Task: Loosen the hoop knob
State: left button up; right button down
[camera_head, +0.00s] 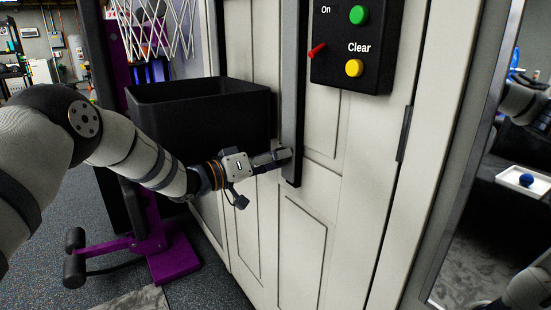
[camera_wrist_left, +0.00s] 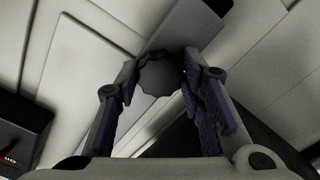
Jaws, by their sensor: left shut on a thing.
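The hoop knob (camera_wrist_left: 160,76) is a dark grey disc with a scalloped edge, seen between the finger pads in the left wrist view. It sits by the lower part of a black upright bar (camera_head: 293,80) in front of the white panelled door. My left gripper (camera_head: 283,155) reaches in from the left and is shut on the knob; its fingers also show in the left wrist view (camera_wrist_left: 160,85). In the head view the fingers largely hide the knob. My right gripper is not directly in view.
A black control box (camera_head: 335,72) with green and yellow buttons and a red lever is above right of the gripper. A black bin (camera_head: 200,105) and a purple stand (camera_head: 172,262) are behind my left arm. A mirror (camera_head: 470,220) is at the right.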

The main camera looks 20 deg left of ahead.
pick_arm(q)
jog(key=shift+f+n, duration=0.1)
jog(key=shift+n, duration=0.8)
jog(key=o, duration=0.9)
jog(key=v, duration=1.2)
